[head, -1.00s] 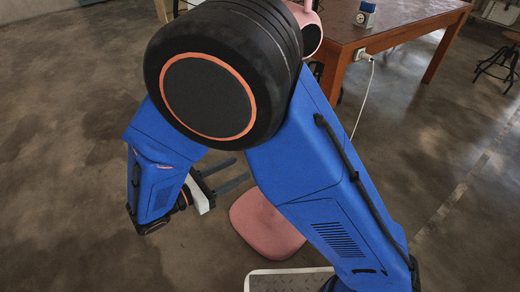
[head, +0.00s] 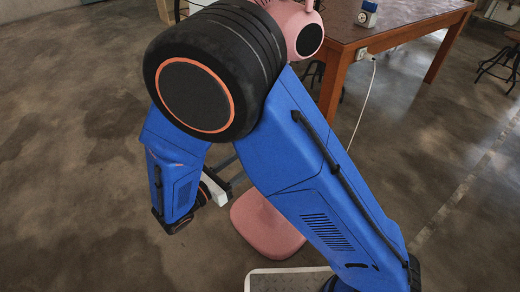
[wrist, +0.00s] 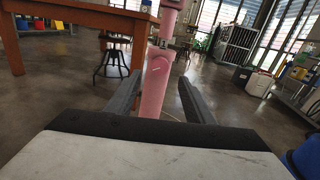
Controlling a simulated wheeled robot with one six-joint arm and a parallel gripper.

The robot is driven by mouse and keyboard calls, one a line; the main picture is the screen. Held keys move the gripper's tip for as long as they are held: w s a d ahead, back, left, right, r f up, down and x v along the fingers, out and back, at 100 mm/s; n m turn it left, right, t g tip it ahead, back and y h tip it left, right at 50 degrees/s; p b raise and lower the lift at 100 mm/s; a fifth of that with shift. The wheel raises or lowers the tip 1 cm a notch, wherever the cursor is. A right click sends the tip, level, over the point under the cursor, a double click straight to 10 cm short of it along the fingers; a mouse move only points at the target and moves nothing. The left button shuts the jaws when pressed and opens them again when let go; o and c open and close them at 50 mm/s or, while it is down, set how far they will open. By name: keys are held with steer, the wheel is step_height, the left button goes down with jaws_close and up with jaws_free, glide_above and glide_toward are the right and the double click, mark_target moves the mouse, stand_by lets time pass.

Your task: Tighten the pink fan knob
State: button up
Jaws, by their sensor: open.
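The pink fan shows its round motor housing (head: 300,28) at the top of the head view and its pink base (head: 265,225) on the floor. My arm hides most of its pole there. In the wrist view the pink pole (wrist: 155,90) stands between my two fingers, farther off. A collar with a small pale mark (wrist: 162,43) sits on the pole; I cannot make out the knob clearly. My gripper (wrist: 160,76) is open and empty, with one finger on each side of the pole in the picture. In the head view its fingertips are hidden behind my arm.
A brown wooden table (head: 400,22) stands beside the fan, with a white cable (head: 362,105) hanging from a socket on its side. Bins (wrist: 258,82) are at the right. The floor at left is clear.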

steer(key=x, duration=0.7)
steer(key=shift+w+d, duration=0.2)
steer(key=shift+d, duration=0.05)
steer(key=c, duration=1)
